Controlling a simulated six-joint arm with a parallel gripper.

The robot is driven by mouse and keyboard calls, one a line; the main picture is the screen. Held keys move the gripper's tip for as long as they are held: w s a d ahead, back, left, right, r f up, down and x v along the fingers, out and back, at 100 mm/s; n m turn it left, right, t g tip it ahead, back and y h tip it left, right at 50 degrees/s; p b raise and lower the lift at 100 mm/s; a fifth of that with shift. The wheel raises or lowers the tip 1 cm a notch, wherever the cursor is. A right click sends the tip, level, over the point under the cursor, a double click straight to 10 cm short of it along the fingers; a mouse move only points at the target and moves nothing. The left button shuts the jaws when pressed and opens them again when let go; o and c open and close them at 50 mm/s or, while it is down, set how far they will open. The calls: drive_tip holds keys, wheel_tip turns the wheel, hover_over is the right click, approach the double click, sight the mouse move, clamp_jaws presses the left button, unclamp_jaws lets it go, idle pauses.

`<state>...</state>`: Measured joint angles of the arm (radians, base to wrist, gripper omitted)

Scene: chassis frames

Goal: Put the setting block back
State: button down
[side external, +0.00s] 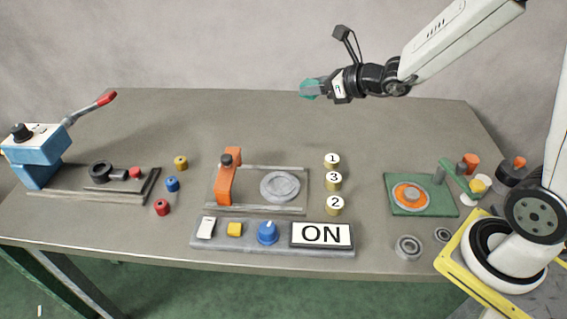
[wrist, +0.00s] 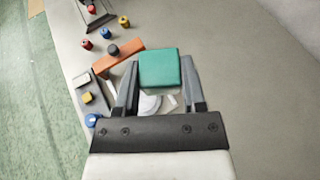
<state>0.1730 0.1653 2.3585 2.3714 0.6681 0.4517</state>
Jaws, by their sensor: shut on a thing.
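My gripper (side external: 322,88) is shut on the teal setting block (side external: 309,88), high above the back of the table. In the wrist view the block (wrist: 160,68) sits between the two fingers, and its flat top face shows. The block touches nothing but the fingers. Below and nearer the front is the grey fixture plate (side external: 257,207), with an orange bridge (side external: 226,180) and a round grey disc (side external: 280,185). In the wrist view the block and fingers hide part of this fixture.
Numbered brass cylinders (side external: 333,181) stand right of the fixture. A blue lever press (side external: 34,160) is at left. A green plate (side external: 409,207) with an orange ring is at right. The back middle is clear.

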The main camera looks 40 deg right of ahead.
drive_tip(key=shift+d+f, duration=0.35)
drive_tip(key=shift+f, duration=0.1)
drive_tip(key=s+d+f+n+g+y, duration=0.3)
drive_tip(key=s+f+n+g+y, duration=0.1)
drive_tip(key=s+f, duration=0.3)
drive_tip(key=s+d+f+n+g+y, duration=0.3)
drive_tip(key=s+f+n+y, duration=0.1)
drive_tip(key=s+f+n, duration=0.2)
drive_tip(key=shift+s+d+f+g, duration=0.4)
drive_tip(key=shift+s+f, duration=0.2)
drive_tip(key=shift+s, duration=0.65)
drive_tip(key=shift+f, duration=2.2)
drive_tip(key=shift+f, duration=1.8)
drive_tip(key=shift+f, duration=0.6)
